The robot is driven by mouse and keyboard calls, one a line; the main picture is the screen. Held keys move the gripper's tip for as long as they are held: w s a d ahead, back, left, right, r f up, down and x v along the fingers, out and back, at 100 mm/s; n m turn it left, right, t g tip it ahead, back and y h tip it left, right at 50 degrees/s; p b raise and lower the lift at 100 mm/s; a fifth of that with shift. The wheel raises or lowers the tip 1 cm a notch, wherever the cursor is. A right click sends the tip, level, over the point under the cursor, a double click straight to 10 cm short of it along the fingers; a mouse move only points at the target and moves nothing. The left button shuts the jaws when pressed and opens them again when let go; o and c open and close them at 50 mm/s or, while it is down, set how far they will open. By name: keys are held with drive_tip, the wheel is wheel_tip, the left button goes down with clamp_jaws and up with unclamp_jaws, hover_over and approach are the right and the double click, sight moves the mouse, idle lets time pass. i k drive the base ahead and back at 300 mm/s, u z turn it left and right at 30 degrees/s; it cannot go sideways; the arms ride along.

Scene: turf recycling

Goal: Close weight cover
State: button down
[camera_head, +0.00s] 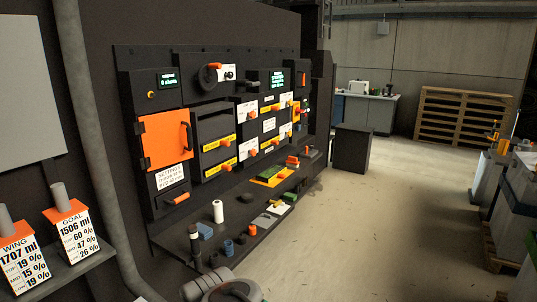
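A dark machine panel runs along the left wall. An orange square cover (163,141) with a black vertical handle (188,137) on its right side is at the panel's left end, below a small lit display (168,80). No readable label marks it as the weight cover. I cannot tell whether it is fully shut. My gripper's fingers are not in view.
A dark shelf (262,235) below the panel holds a white bottle (218,211), blue cups (228,247) and several small parts. Labelled containers (73,232) stand at left. Open floor (385,220) lies to the right, with a wooden pallet (460,115) at the back.

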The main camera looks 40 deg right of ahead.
sight(167, 139)
drive_tip(key=z, duration=0.9)
drive_tip(key=i, duration=0.95)
drive_tip(key=u, duration=1.05)
drive_tip(key=i, duration=0.5)
drive_tip(key=u, duration=0.5)
